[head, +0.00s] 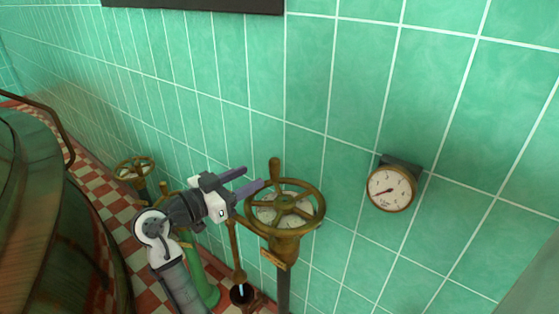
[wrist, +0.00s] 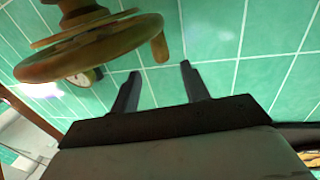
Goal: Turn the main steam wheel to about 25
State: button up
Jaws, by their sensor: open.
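The main steam wheel (head: 285,206) is a brass handwheel with spokes on an upright pipe, with a pale dial visible beneath its spokes. Its upright knob (head: 274,170) stands on the rim at the far left side. My gripper (head: 252,180) is open and empty, with its fingers pointing at the knob from the left and apart from it as far as I can tell. In the wrist view the wheel (wrist: 90,45) fills the upper left, its knob (wrist: 159,46) beyond my open fingers (wrist: 160,80). The dial reading is too small to tell.
A round white gauge (head: 391,188) is on the green tiled wall (head: 340,90) to the right. A smaller brass wheel (head: 134,168) stands at the left, near a large copper kettle (head: 50,210). A dark cup-like fitting (head: 242,293) is below my gripper.

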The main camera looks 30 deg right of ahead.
jog(key=d, duration=0.3)
jog(key=w+d+p, duration=0.1)
jog(key=d, duration=0.3)
jog(key=d+p, duration=0.1)
jog(key=d, duration=0.3)
jog(key=shift+w, duration=0.35)
jog(key=shift+a, duration=0.1)
grip_shut()
